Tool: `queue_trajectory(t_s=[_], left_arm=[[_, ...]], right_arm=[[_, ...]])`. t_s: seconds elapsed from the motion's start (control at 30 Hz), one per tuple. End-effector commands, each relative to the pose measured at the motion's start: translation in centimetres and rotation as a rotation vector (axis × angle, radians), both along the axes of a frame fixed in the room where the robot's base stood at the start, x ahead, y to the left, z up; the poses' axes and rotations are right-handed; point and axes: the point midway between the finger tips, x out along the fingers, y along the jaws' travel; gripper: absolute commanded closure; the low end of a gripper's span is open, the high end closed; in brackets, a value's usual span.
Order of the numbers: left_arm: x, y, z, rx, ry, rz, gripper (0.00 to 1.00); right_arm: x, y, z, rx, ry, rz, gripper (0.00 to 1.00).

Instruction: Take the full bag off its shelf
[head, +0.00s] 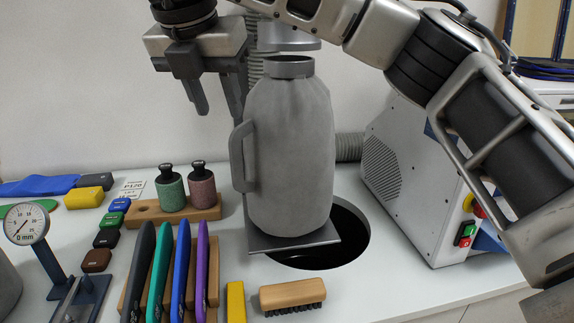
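The full bag (290,150) is a plump grey sack with a loop handle (238,155) on its left side and a round collar (289,67) at its top. It stands upright on its shelf (295,241), a small grey plate. The collar is just below a grey round outlet (289,38). My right gripper (218,110) points down at the upper left of the bag, above the handle. Its fingers look apart with nothing between them, and it does not hold the bag. My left gripper is not in view.
A round dark hole (350,235) opens in the white bench beneath the shelf. A machine (415,175) with red and green buttons stands to the right. Left are a wooden holder (145,212) with two rollers, upright coloured insoles (183,270), a dial gauge (26,224) and a brush (292,294).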

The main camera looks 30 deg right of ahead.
Motion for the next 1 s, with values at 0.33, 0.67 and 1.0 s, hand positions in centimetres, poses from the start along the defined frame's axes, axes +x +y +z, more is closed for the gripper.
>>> queue_trajectory(t_s=[0.33, 0.67, 1.0], left_arm=[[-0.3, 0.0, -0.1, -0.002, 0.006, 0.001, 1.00], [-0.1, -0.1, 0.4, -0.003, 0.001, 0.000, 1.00], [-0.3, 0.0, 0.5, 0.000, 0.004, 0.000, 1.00]], right_arm=[[2.1, -1.7, -6.9, 0.005, 0.008, 0.005, 0.63], [3.0, -2.4, -9.3, 0.006, 0.008, 0.006, 0.63], [4.6, -3.4, -12.8, 0.005, 0.005, 0.007, 0.63]])
